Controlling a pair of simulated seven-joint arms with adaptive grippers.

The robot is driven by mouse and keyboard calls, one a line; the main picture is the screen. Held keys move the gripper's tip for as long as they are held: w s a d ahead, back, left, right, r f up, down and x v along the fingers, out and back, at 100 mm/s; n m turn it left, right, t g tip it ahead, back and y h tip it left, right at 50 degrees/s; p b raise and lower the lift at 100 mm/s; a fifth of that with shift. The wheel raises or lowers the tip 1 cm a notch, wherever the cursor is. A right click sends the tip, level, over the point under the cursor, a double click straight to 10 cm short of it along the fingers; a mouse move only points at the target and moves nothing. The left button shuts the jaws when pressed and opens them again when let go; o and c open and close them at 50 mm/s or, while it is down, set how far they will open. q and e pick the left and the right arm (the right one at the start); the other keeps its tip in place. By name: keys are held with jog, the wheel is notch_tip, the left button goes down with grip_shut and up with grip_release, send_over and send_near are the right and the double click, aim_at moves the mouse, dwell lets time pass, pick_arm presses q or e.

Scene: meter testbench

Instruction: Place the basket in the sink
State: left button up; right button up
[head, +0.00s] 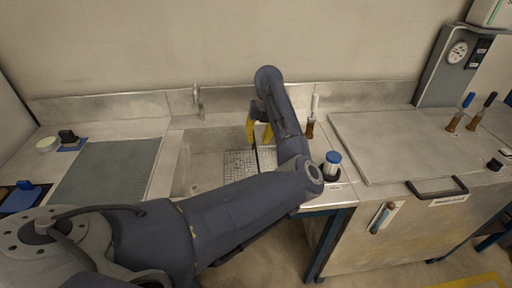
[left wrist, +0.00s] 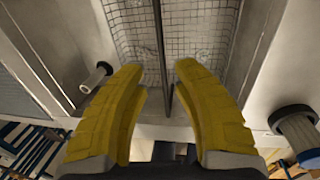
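The wire mesh basket (head: 238,163) shows within the outline of the sink (head: 205,157), in its right part. My arm hides part of it, and I cannot tell whether it rests on the sink floor. In the left wrist view the basket's mesh (left wrist: 205,45) lies beyond the fingers, with a thin dark bar (left wrist: 161,60) running between them. My left gripper (head: 259,132) is over the basket. Its yellow fingers, also in the left wrist view (left wrist: 162,75), are apart, with a gap on both sides of the bar. My right gripper is not in view.
A tap (head: 198,100) stands behind the sink. A blue-capped bottle (head: 332,163) stands right of the sink, near my forearm. A brown-based tool (head: 311,127) stands behind it. The right worktop (head: 385,140) is mostly clear. A grey mat (head: 108,172) lies left of the sink.

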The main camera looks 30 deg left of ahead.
pick_arm(q)
jog(key=shift+w+d+r, duration=0.15)
jog(key=shift+r, duration=0.95)
jog(key=shift+w+d+r, duration=0.1)
jog(key=shift+d+r, duration=0.05)
jog(key=shift+r, duration=0.95)
